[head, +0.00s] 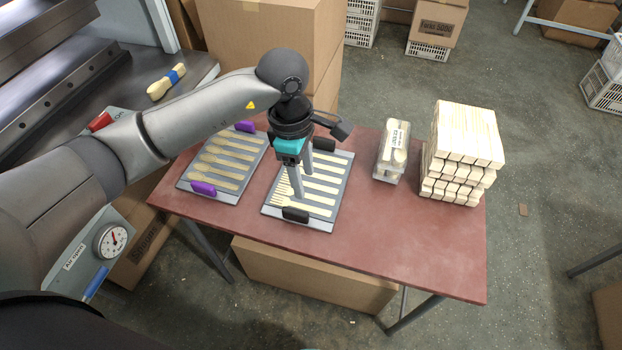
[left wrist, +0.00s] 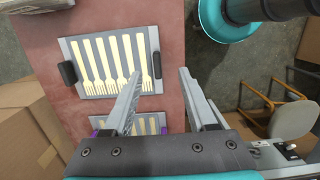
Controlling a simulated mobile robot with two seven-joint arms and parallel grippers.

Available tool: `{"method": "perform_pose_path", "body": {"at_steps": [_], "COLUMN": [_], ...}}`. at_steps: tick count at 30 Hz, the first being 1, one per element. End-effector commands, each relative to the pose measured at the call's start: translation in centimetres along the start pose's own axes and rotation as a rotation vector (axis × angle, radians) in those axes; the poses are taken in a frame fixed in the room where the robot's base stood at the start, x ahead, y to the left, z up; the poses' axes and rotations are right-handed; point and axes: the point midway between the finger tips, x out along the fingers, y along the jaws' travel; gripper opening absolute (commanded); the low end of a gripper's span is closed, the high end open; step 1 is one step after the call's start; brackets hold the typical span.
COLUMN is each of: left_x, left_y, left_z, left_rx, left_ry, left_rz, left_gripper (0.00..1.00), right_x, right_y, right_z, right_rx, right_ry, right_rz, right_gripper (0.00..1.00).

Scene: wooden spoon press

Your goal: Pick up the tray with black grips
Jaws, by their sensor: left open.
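The grey tray with black grips (head: 322,224) lies on the red table and holds several wooden forks in a row. Its far black grip (head: 324,145) and near black grip (head: 296,214) stand at opposite ends. My left gripper (head: 302,182) is open and points down above this tray, its fingers covering part of the forks. In the left wrist view the tray (left wrist: 152,40) is ahead of the fingers, and one black grip (left wrist: 155,62) shows in the gap between the open fingertips. The gripper appears empty. My right gripper is not in view.
A tray with purple grips (head: 183,185) lies to the left on the red table (head: 420,255). A clear container (head: 392,152) and a wooden stack (head: 462,150) stand to the right. Cardboard boxes (head: 275,40) rise behind. The table's front right is clear.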

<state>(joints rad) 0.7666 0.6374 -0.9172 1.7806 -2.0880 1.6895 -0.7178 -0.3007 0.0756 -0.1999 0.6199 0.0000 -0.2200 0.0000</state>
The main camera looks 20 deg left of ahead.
Motion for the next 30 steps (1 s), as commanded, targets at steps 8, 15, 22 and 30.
{"method": "perform_pose_path", "body": {"at_steps": [8,15,22,30], "left_x": [1.5,6.7,9.2,11.8], "left_y": [0.3,0.3,0.5,0.9], "left_z": [-3.0,-3.5,-3.7,-4.0], "left_rx": [0.006,0.005,0.006,0.003], "left_ry": [0.119,0.116,0.114,0.113], "left_rz": [-0.003,-0.003,0.002,-0.001], "left_gripper": [0.57,0.57,0.57,0.57], "right_x": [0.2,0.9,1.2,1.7], "right_y": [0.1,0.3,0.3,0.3], "right_z": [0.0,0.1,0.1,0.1], "right_rx": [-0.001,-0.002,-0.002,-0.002], "right_ry": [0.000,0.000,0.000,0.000], "right_rz": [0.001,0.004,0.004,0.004], "right_gripper": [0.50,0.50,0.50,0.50]}}
